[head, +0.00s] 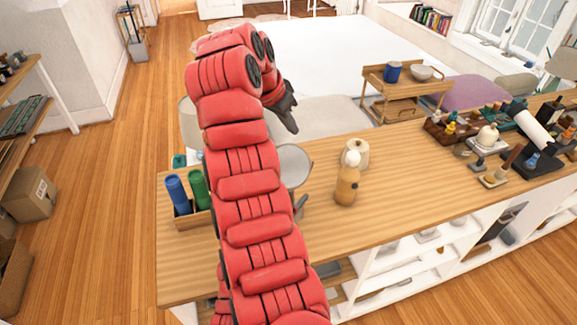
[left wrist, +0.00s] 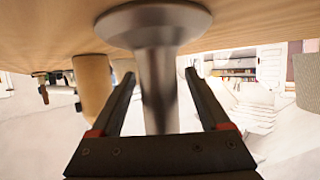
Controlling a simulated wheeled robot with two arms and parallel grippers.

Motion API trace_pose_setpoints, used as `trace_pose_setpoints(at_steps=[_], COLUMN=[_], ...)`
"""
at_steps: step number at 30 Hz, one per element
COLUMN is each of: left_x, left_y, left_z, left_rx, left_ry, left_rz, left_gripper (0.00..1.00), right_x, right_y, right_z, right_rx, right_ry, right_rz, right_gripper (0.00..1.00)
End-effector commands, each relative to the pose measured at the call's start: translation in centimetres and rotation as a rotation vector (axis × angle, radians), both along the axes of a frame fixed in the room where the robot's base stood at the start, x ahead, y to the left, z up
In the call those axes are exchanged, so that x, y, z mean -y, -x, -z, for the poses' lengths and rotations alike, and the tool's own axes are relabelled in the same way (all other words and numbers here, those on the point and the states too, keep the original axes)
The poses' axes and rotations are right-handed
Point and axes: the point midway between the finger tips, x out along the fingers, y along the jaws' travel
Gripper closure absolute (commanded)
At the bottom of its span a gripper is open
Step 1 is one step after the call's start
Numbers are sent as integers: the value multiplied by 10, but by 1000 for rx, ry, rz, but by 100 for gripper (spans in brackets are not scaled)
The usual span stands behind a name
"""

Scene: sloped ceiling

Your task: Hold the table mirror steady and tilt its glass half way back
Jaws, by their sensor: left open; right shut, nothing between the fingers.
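The table mirror stands on the long wooden table, its grey round glass (head: 292,165) partly hidden behind my red arm. In the left wrist view, which is upside down, its round metal base (left wrist: 153,22) is on the tabletop and its stem (left wrist: 157,85) runs between my fingers. My left gripper (left wrist: 158,95) is open on both sides of the stem. In the head view, only a bit of the left gripper (head: 300,206) shows past the arm. My right gripper (head: 290,122) is shut and empty, above the mirror glass and apart from it.
A wooden holder (head: 192,221) with blue and green cylinders stands left. Several bottles and trays crowd the table's right end. The table's middle right (head: 410,170) is clear.

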Motion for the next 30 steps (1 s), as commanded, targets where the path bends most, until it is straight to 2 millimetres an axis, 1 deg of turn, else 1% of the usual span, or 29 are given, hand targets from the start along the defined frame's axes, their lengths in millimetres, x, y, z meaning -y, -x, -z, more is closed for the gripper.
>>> trace_pose_setpoints(at_steps=[5,13,15,18,24,30], left_x=[-9,-29,-34,-41,-48,-49], left_y=[15,56,65,79,93,96], left_z=[-8,-25,-32,-36,-44,-45], left_rx=[3,-1,5,0,2,2], left_ry=[1,0,1,0,1,1], left_rz=[-2,-1,-3,-2,-2,-1], left_gripper=[21,21,21,21,21,21], right_x=[0,0,0,0,0,0], right_y=[0,0,0,0,0,0], right_z=[0,0,0,0,0,0], right_rx=[0,0,0,0,0,0], right_ry=[0,0,0,0,0,0], right_rz=[0,0,0,0,0,0], right_gripper=[100,100,100,100,100,100])
